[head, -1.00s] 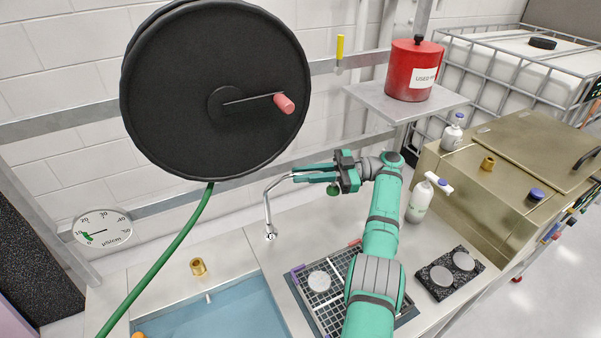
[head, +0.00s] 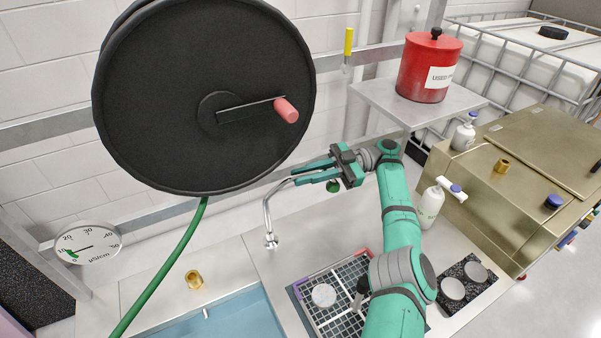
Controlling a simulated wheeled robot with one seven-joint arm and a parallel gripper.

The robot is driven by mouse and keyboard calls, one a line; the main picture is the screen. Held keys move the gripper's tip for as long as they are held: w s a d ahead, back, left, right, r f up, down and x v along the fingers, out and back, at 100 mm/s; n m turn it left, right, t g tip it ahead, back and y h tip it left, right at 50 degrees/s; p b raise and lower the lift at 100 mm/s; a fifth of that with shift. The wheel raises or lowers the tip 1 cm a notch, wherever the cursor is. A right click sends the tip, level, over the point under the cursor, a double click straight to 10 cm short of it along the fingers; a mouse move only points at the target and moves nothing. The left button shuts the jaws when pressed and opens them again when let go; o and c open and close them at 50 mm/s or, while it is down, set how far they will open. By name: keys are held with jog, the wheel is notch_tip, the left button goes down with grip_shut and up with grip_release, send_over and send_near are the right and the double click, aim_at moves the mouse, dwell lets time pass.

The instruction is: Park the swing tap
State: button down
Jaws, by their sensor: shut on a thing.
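The swing tap (head: 268,215) is a thin chrome pipe rising from a base on the pale counter, behind the right side of the blue basin. Its spout runs up and to the right toward my gripper. My gripper (head: 306,177), with green fingers and a dark body, comes from the right and is shut on the spout. The fingers partly hide the spout's outer end. A small green round piece hangs just below the gripper body.
A large black hose reel (head: 205,95) with a pink-handled crank stands close, left of the gripper. A blue basin (head: 235,318) lies below left. A rack (head: 340,297), a white bottle (head: 430,204) and a shelf with a red can (head: 428,68) are near my arm.

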jog(key=shift+w+d+r, duration=0.1)
jog(key=shift+r, duration=0.05)
jog(key=c, duration=1.7)
grip_release()
